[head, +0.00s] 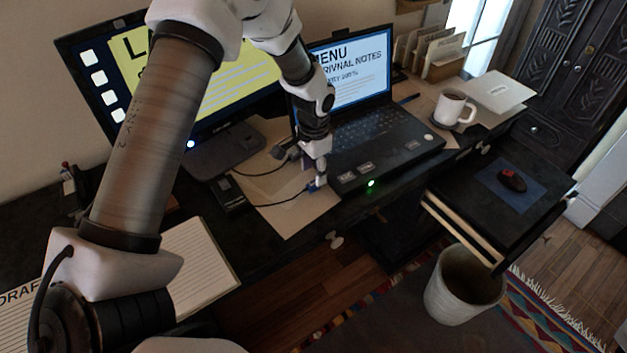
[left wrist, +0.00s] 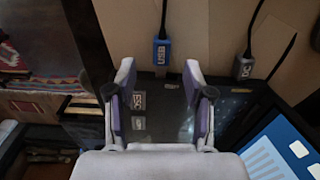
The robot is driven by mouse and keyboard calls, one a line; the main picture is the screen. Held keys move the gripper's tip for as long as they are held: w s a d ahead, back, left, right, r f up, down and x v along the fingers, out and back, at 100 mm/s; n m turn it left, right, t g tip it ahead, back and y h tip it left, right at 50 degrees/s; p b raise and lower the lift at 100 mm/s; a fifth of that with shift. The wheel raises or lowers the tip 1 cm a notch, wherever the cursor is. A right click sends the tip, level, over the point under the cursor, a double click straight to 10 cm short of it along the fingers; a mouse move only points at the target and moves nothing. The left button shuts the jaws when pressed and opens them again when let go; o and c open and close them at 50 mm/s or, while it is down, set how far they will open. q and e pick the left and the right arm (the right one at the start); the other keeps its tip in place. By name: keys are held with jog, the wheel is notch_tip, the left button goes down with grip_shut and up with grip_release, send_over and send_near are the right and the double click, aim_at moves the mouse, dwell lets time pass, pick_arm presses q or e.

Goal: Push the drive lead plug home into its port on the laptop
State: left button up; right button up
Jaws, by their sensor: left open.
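The laptop (head: 408,146) stands open on the desk, with small port labels on its near left corner; they also show in the left wrist view (left wrist: 138,101). The drive lead plug is blue, marked USB (left wrist: 161,54), on a black lead. In the head view the lead (head: 284,202) runs from a small black box (head: 228,194) to the blue plug (head: 313,187) beside the laptop's left side. In the wrist view the plug appears just apart from the laptop's edge. My left gripper (left wrist: 158,72) is open above, its fingers either side of the plug's line, not touching it. My right gripper is out of view.
A grey plug marked DC (left wrist: 243,68) lies nearby on the tan mat (head: 264,182). A monitor (head: 200,75) stands behind, left of the laptop. A white mug (head: 452,108) stands right of it. A bin (head: 462,287) stands on the floor.

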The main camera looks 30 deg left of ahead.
aim_at(314, 183)
pick_arm(q)
jog(key=f, duration=0.3)
jog(key=w+f, duration=0.1)
jog(key=f, duration=0.1)
jog(key=shift+d, duration=0.1)
jog(key=shift+s+r, duration=0.35)
jog(key=c, duration=0.9)
grip_shut()
